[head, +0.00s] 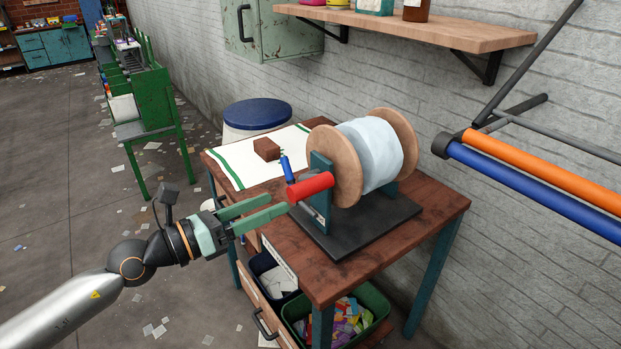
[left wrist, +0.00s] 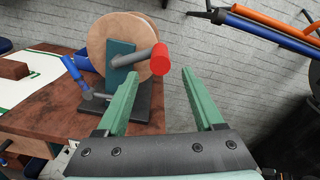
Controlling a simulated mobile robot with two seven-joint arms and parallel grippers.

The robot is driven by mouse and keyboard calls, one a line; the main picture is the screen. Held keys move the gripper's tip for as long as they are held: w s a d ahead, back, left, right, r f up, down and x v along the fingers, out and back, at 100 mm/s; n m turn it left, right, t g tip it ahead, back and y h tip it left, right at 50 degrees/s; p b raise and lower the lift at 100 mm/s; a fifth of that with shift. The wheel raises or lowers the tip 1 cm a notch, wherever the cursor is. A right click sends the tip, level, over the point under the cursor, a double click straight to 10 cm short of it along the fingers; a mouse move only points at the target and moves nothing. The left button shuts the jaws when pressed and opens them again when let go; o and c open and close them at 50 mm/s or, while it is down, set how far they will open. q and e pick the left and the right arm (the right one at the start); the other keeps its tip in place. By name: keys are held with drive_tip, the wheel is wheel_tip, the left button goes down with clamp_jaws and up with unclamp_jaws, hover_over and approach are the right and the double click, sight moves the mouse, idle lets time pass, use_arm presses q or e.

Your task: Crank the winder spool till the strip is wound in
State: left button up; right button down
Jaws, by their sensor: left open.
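The winder spool (head: 322,170) has two round wooden flanges with a pale strip (head: 370,155) around its core. It stands on a dark base plate (head: 385,222) on the wooden table. Its red crank handle (head: 310,186) sticks out toward me; the handle also shows in the left wrist view (left wrist: 160,60). A blue-handled lever (head: 286,168) stands beside the crank. My left gripper (head: 277,204) is open and empty, with its fingertips just short of the red handle. In the left wrist view the handle appears between the two fingers (left wrist: 159,73). My right gripper is not seen.
The table (head: 300,262) also holds a white cloth (head: 240,168) with green stripes and a brown block (head: 267,149). Bins with scraps (head: 345,312) sit below. Orange and blue bars (head: 545,158) jut in at right. A shelf (head: 430,28) hangs above.

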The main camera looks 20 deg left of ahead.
sight(310, 188)
use_arm(q)
drive_tip(key=p+x, duration=0.2)
drive_tip(key=x, duration=0.5)
drive_tip(key=shift+w+d+r, duration=0.1)
drive_tip(key=shift+w+d, duration=0.15)
drive_tip(key=shift+w, duration=0.1)
drive_tip(key=shift+x, duration=0.85)
clamp_jaws()
idle(0.4)
